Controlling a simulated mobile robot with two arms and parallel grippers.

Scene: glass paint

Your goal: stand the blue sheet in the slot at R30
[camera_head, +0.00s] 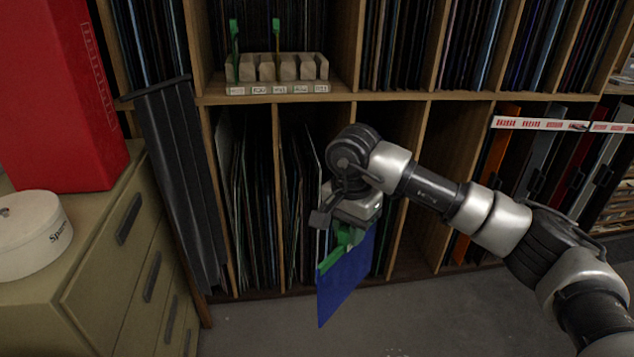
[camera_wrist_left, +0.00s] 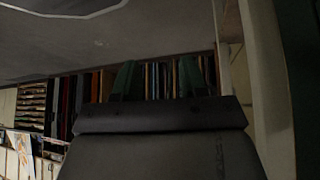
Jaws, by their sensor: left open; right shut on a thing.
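The blue sheet (camera_head: 345,282) hangs tilted in front of the lower shelf bays in the head view. My right gripper (camera_head: 346,240) is shut on its upper edge, with green fingers. The sheet is clear of the floor and in no slot. The wooden shelf unit (camera_head: 300,99) has upright dividers forming slots. I cannot read which slot is R30. My left gripper (camera_wrist_left: 156,80) shows only in the left wrist view, with its two green fingers apart and nothing between them.
Many thin sheets (camera_head: 255,200) stand in the lower left bays. A lower bay (camera_head: 445,185) right of my right wrist looks mostly empty. A small labelled wooden rack (camera_head: 278,70) sits on the shelf. A drawer cabinet (camera_head: 110,260) with a red box (camera_head: 55,100) and round tub (camera_head: 28,235) stands left.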

